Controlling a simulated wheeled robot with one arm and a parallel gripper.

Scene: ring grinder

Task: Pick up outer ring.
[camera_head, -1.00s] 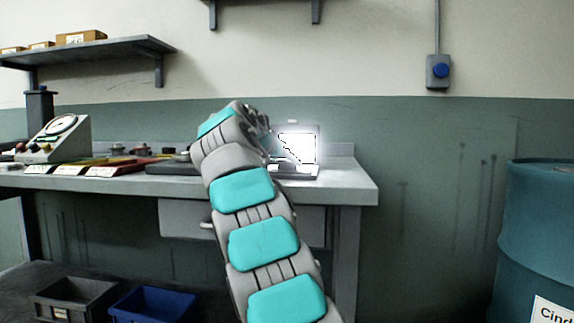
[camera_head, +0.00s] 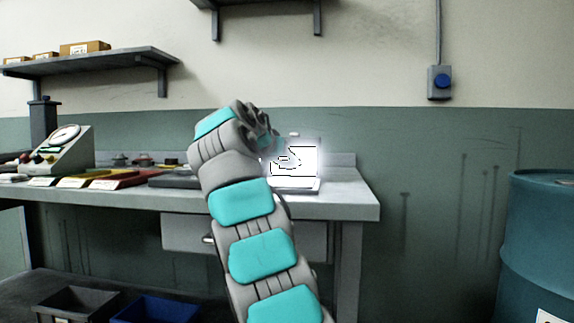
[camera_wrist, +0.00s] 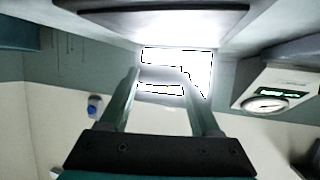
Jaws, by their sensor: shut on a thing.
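My gripper (camera_head: 272,142) is above the grey workbench (camera_head: 345,202), in front of a glaring white patch in the head view. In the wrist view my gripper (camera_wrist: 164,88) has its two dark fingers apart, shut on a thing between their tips. I take this thing to be the outer ring (camera_wrist: 160,88), but glare washes it out and hides its outline. In the head view the wrist and glare hide the held piece.
A gauge box (camera_head: 58,150) stands at the bench's left, beside trays with labels. A dark plate (camera_head: 174,179) lies near my wrist. A shelf (camera_head: 95,63) hangs at upper left. A teal barrel (camera_head: 540,240) stands at right. Bins sit below.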

